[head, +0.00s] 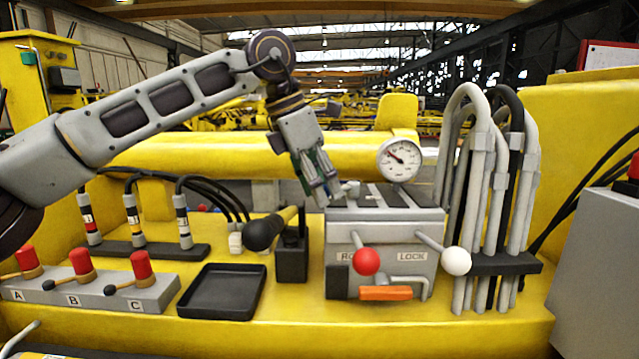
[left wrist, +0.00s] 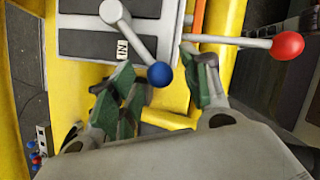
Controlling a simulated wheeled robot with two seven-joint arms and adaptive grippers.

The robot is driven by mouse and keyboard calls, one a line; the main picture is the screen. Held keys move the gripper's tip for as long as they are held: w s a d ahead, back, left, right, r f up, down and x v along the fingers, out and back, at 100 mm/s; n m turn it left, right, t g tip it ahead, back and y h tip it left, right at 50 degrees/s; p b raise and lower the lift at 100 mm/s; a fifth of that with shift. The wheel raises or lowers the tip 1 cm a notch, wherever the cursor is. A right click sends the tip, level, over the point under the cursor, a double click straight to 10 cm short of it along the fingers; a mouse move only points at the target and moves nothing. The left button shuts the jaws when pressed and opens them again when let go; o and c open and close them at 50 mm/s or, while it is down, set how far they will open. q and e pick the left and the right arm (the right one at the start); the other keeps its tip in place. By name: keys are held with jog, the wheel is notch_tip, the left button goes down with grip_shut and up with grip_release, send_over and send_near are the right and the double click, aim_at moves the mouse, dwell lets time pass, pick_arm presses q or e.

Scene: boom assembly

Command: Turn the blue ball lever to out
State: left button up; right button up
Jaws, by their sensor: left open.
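The blue ball lever (left wrist: 159,75) shows in the left wrist view. Its grey rod runs from a round pivot on top of the grey valve block (head: 384,238), past a small "IN" label (left wrist: 122,49), to the blue ball. In the head view the blue ball cannot be made out; my gripper is near that spot. My left gripper (head: 326,192) points down at the block's back left top edge. In the left wrist view its green-padded fingers (left wrist: 165,88) are apart, with the ball between them; contact cannot be told. My right gripper is not in view.
A red ball lever (head: 366,261) and a white ball lever (head: 456,261) stick out of the block's front, above an orange handle (head: 386,293). A black-knobbed lever (head: 265,233) stands left of the block. Grey pipes (head: 480,200) rise at right. A gauge (head: 399,160) stands behind.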

pick_arm(q)
jog(key=shift+c, duration=0.4)
grip_shut()
jog(key=shift+s+d, duration=0.1)
